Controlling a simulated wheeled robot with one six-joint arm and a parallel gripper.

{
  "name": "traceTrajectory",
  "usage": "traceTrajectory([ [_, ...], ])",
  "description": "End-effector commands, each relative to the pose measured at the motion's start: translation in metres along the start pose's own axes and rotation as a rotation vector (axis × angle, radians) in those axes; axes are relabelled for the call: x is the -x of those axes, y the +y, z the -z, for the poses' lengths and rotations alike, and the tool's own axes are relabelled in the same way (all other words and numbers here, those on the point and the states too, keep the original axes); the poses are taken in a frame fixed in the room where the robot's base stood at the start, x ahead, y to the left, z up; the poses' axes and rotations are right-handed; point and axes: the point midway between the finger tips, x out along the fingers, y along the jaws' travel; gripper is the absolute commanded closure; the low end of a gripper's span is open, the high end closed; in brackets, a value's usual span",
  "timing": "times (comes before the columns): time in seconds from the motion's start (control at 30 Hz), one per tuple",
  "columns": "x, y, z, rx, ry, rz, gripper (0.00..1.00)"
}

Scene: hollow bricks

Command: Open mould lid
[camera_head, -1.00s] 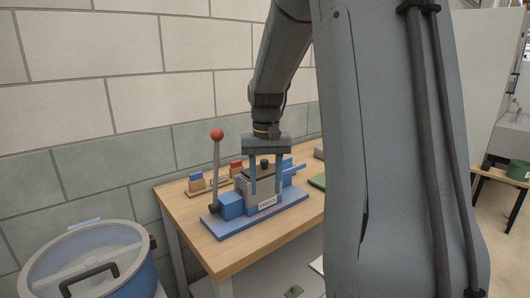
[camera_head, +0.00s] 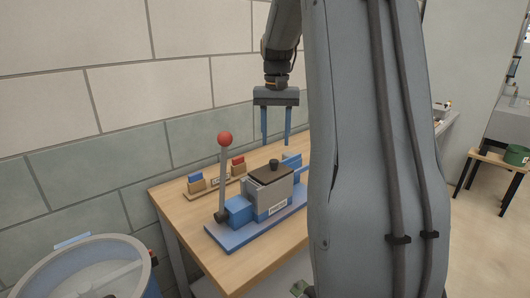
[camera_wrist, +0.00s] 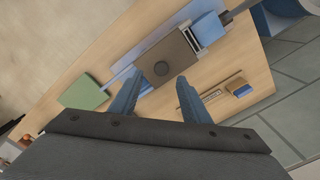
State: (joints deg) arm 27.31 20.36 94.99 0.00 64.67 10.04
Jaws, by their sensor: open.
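The mould (camera_head: 278,194) is a grey box on a blue base plate, standing on the wooden workbench. Its dark flat lid (camera_head: 258,174) with a black knob (camera_head: 274,162) lies on top of the box. In the wrist view the lid (camera_wrist: 178,48) shows as a brown rectangle with its round knob (camera_wrist: 162,68) near the middle. My gripper (camera_head: 276,141) is open and empty, pointing down above the mould and apart from the lid. In the wrist view its two blue fingers (camera_wrist: 158,84) are spread. My arm hides the right end of the mould's base.
A lever with a red ball (camera_head: 225,139) stands upright at the mould's left end. A wooden rack (camera_head: 215,186) with blue and red blocks lies behind it. A green pad (camera_wrist: 84,92) shows in the wrist view. A round blue tub (camera_head: 140,262) stands lower left. The wall is close behind.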

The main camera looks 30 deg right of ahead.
Motion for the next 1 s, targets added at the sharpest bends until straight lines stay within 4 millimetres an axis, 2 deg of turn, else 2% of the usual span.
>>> traceTrajectory([
  [0.17,-0.01,-0.002,-0.001,0.004,-0.003,-0.001,0.57],
  [0.4,-0.047,-0.006,-0.003,0.011,-0.005,-0.001,0.57],
  [0.6,-0.07,-0.005,-0.002,0.009,-0.002,0.0,0.57],
  [0.73,-0.077,-0.004,-0.002,0.007,-0.001,0.0,0.57],
  [1.0,-0.078,-0.003,-0.001,0.005,0.0,0.0,0.59],
])
